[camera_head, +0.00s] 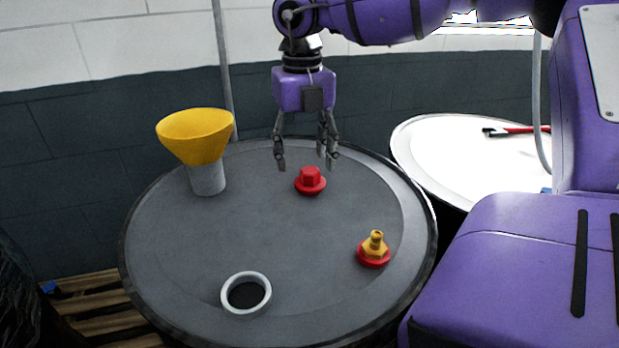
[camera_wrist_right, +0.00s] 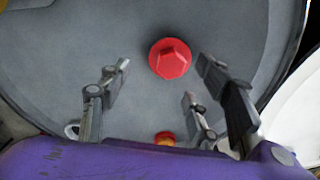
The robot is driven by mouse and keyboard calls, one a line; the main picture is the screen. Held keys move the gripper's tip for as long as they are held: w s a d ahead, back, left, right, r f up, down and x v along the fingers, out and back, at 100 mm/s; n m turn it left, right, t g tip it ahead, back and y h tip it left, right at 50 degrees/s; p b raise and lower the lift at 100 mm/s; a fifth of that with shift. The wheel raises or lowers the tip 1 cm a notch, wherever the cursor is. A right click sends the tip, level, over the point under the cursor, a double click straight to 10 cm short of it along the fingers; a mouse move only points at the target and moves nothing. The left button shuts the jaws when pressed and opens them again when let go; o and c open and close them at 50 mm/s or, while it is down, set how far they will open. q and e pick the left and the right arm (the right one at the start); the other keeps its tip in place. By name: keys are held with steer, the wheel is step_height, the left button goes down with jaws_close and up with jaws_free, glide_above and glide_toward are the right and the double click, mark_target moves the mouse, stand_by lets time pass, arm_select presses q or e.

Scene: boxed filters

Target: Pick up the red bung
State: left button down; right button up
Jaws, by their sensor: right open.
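The red bung (camera_head: 311,181) has a hexagonal top and a round flange. It stands on the grey drum lid (camera_head: 270,235), toward the back. My right gripper (camera_head: 305,160) points down with its fingers spread, open and empty, above the bung. In the right wrist view the bung (camera_wrist_right: 170,58) lies beyond the fingertips of the right gripper (camera_wrist_right: 160,85), with nothing touching it. My left gripper is in neither view.
On the same lid are a yellow funnel (camera_head: 196,136) on a grey neck, a red fitting with a brass top (camera_head: 374,250), and a ringed opening (camera_head: 246,294). A white drum top (camera_head: 450,155) with a red-handled tool (camera_head: 515,130) is at the right. The lid's middle is clear.

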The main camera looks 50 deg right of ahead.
mark_target(306, 171)
steer(key=f, duration=0.5)
steer(key=shift+d+f, duration=0.25)
steer(key=shift+d, duration=0.1)
steer(key=c, duration=1)
steer(key=shift+w+r, duration=0.1)
steer(key=shift+r, duration=0.05)
